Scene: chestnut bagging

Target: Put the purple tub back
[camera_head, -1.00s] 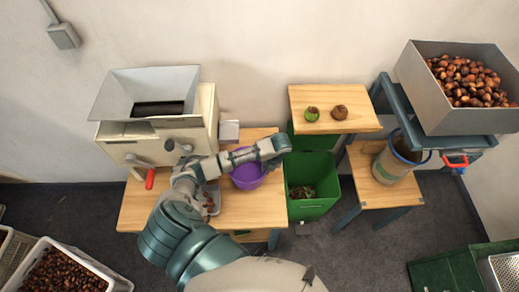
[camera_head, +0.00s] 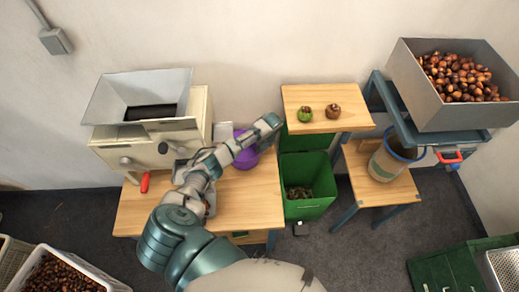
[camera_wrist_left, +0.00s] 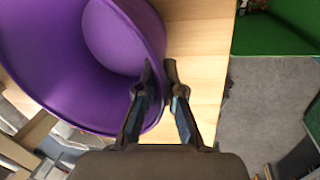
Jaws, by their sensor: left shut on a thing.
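The purple tub (camera_head: 246,160) is at the back of the left wooden table, right of the cream machine, partly hidden under my left arm. In the left wrist view the tub (camera_wrist_left: 125,40) shows large, and its inside looks empty. My left gripper (camera_wrist_left: 158,80) is shut on the tub's rim wall, one finger on each side. In the head view the end of my left arm (camera_head: 268,124) lies over the tub's right side and hides the fingers. I cannot tell whether the tub touches the tabletop. My right gripper is not in view.
The cream machine (camera_head: 150,150) with a grey hopper and red handle stands left. A green bin (camera_head: 308,207) stands right of the table (camera_head: 255,205). The front right of the table is clear.

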